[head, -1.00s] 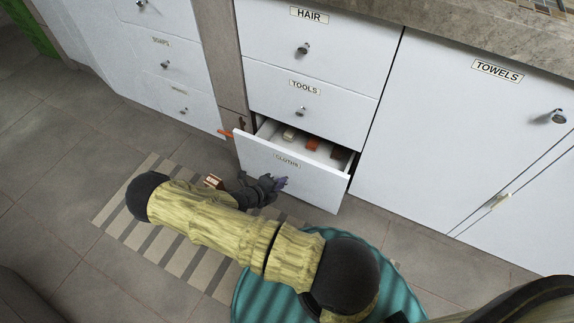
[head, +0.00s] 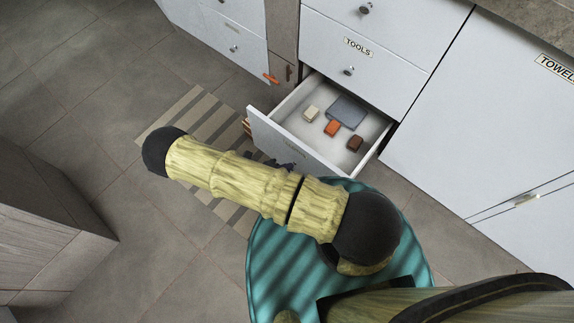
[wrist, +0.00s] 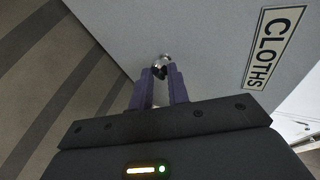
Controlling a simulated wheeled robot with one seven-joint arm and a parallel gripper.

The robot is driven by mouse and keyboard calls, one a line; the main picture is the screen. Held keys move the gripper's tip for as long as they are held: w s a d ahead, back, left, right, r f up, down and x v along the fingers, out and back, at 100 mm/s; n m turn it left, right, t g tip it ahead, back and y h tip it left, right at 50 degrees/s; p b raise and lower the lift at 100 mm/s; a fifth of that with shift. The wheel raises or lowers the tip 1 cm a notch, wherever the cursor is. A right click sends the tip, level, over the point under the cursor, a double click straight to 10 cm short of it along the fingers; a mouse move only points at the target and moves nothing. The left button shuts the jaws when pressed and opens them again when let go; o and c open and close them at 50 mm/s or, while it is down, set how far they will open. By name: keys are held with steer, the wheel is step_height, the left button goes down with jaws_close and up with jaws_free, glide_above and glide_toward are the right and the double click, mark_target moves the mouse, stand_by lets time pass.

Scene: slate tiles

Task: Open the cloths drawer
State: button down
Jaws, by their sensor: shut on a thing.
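The cloths drawer (head: 282,143) is the lowest drawer under the one labelled TOOLS, and it stands pulled well out. Inside lie a grey-blue folded cloth (head: 346,112), a cream block (head: 312,114), an orange block (head: 333,128) and a brown block (head: 355,143). In the wrist view the drawer front (wrist: 215,50) bears the label CLOTHS (wrist: 273,47). My gripper (wrist: 161,75) is shut on the round metal knob (wrist: 162,63) of this front. In the head view my arm mostly hides the gripper and the knob.
The TOOLS drawer (head: 385,75) above is shut. A white TOWELS cabinet door (head: 490,130) is shut at the right. A striped mat (head: 178,112) lies on the tiled floor beside my arm. A wooden cabinet (head: 45,240) stands at the lower left. Open floor lies between.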

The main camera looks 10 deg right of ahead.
steer(key=c, duration=1.3)
jaws_free()
steer(key=shift+c, duration=0.2)
steer(key=p+v, duration=0.4)
steer(key=v, duration=1.3)
steer(key=shift+a+p, duration=0.2)
steer(key=shift+p, duration=0.1)
steer(key=shift+w+r, duration=0.1)
